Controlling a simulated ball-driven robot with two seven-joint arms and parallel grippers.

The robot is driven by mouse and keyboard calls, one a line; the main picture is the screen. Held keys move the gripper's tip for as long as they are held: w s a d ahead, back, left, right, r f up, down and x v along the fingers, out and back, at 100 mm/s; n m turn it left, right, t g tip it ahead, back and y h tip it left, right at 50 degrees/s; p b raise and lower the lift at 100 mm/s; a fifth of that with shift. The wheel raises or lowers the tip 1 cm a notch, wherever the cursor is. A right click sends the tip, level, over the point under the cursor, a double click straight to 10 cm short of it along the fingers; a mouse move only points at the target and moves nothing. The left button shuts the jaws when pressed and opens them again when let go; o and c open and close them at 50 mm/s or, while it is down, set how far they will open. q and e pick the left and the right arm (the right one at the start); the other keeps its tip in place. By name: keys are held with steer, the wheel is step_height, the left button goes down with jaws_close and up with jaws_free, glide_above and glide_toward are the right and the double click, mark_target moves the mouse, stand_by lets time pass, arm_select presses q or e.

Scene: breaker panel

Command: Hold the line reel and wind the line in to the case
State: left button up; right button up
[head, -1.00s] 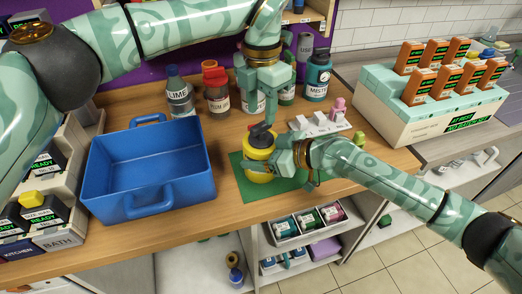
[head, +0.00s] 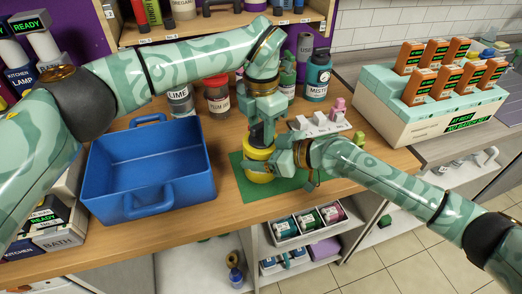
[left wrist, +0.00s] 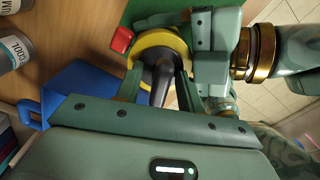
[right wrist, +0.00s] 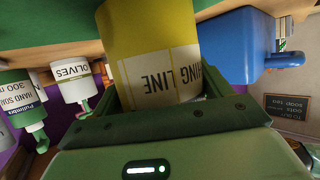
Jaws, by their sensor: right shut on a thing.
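The yellow line reel (head: 258,172) stands upright on a green mat (head: 232,165). My right gripper (head: 283,160) is shut on its side; the right wrist view shows the yellow body with a white label (right wrist: 165,75) between the fingers. My left gripper (head: 262,138) points down over the reel's top. In the left wrist view its fingers stand open on both sides of the dark crank handle (left wrist: 162,82), with some gap showing. A small red block (left wrist: 122,40) shows beside the reel's rim. The line itself cannot be made out.
A blue tray (head: 100,190) stands left of the mat. Bottles, including the blue-green MIST one (head: 317,78), stand behind. A white rack (head: 315,124) with a pink piece is at the right back. A pale box (head: 425,110) with orange-brown blocks stands further right.

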mark_target(262, 123)
arm_select(q)
jaws_close()
steer(key=m, duration=0.3)
steer(key=shift+o, duration=0.5)
jaws_free()
steer(key=shift+f, duration=0.1)
steer(key=shift+r, duration=3.1)
arm_select(e)
steer(key=o, duration=1.1)
